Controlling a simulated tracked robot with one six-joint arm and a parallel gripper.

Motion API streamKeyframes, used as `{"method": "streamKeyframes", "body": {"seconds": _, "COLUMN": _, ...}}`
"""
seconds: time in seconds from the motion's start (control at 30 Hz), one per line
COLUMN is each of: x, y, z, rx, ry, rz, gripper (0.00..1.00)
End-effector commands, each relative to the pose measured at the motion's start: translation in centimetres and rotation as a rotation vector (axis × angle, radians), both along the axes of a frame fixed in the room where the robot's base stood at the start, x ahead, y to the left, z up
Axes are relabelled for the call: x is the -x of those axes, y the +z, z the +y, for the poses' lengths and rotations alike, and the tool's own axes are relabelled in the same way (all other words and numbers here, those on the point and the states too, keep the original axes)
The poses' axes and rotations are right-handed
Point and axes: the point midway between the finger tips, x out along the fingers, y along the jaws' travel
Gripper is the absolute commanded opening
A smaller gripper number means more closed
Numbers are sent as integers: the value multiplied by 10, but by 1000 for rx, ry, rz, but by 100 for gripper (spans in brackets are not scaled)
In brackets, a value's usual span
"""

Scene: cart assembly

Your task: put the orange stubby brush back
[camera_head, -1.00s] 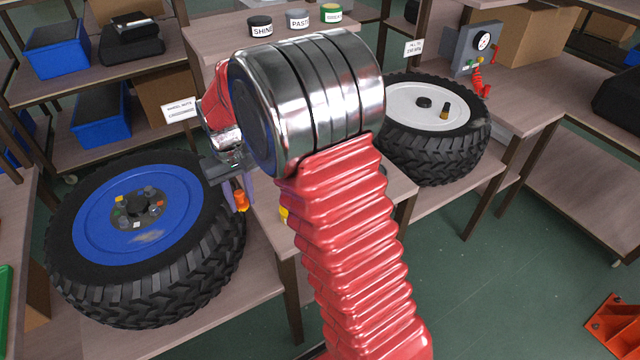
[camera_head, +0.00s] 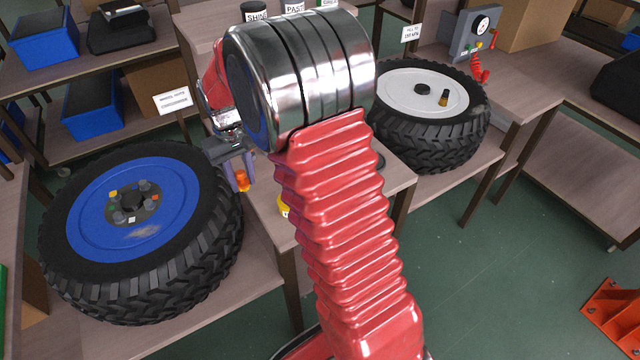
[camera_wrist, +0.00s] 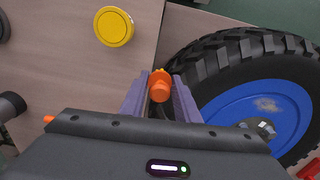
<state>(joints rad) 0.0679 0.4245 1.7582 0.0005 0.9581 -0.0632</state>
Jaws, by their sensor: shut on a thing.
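The orange stubby brush (camera_head: 242,181) is between the fingers of my gripper (camera_head: 238,172), beside the right edge of the blue-rimmed wheel. In the wrist view the orange brush (camera_wrist: 160,86) sits between the two purple-grey fingertips (camera_wrist: 159,92), which are shut on it. Its lower end is hidden, so I cannot tell whether it touches the table (camera_wrist: 75,72) beneath. My arm hides part of the middle table in the head view.
The blue-rimmed wheel (camera_head: 90,226) lies close beside my gripper. A yellow round tin (camera_wrist: 114,26) and dark round objects stand on the table. A white-rimmed wheel (camera_head: 404,92) lies at the back right. Labelled tins (camera_head: 294,7) stand at the back.

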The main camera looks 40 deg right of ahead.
Motion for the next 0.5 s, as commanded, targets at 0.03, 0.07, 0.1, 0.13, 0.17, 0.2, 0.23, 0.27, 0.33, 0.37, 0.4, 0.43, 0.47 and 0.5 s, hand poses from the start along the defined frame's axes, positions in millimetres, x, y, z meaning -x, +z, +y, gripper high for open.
{"method": "streamKeyframes", "body": {"seconds": 0.03, "x": -1, "y": 0, "z": -16, "rx": 0, "ry": -9, "rz": 0, "gripper": 8}}
{"method": "streamKeyframes", "body": {"seconds": 0.07, "x": -1, "y": 0, "z": -26, "rx": 0, "ry": -13, "rz": -1, "gripper": 8}}
{"method": "streamKeyframes", "body": {"seconds": 0.1, "x": -1, "y": 0, "z": -39, "rx": 0, "ry": -15, "rz": -1, "gripper": 8}}
{"method": "streamKeyframes", "body": {"seconds": 0.13, "x": -1, "y": 0, "z": -50, "rx": 0, "ry": -19, "rz": -2, "gripper": 8}}
{"method": "streamKeyframes", "body": {"seconds": 0.17, "x": -1, "y": 1, "z": -61, "rx": 0, "ry": -21, "rz": -3, "gripper": 8}}
{"method": "streamKeyframes", "body": {"seconds": 0.2, "x": 0, "y": 1, "z": -76, "rx": 0, "ry": -24, "rz": -3, "gripper": 8}}
{"method": "streamKeyframes", "body": {"seconds": 0.23, "x": 1, "y": 1, "z": -87, "rx": 0, "ry": -28, "rz": -3, "gripper": 8}}
{"method": "streamKeyframes", "body": {"seconds": 0.27, "x": 2, "y": 1, "z": -99, "rx": 0, "ry": -30, "rz": -4, "gripper": 8}}
{"method": "streamKeyframes", "body": {"seconds": 0.33, "x": 5, "y": 2, "z": -125, "rx": 0, "ry": -35, "rz": -5, "gripper": 8}}
{"method": "streamKeyframes", "body": {"seconds": 0.37, "x": 7, "y": 2, "z": -137, "rx": 0, "ry": -37, "rz": -5, "gripper": 8}}
{"method": "streamKeyframes", "body": {"seconds": 0.4, "x": 10, "y": 2, "z": -152, "rx": -1, "ry": -41, "rz": -5, "gripper": 8}}
{"method": "streamKeyframes", "body": {"seconds": 0.43, "x": 12, "y": 2, "z": -162, "rx": -1, "ry": -43, "rz": -5, "gripper": 8}}
{"method": "streamKeyframes", "body": {"seconds": 0.47, "x": 15, "y": 2, "z": -173, "rx": -1, "ry": -45, "rz": -6, "gripper": 8}}
{"method": "streamKeyframes", "body": {"seconds": 0.5, "x": 18, "y": 3, "z": -186, "rx": 0, "ry": -48, "rz": -7, "gripper": 8}}
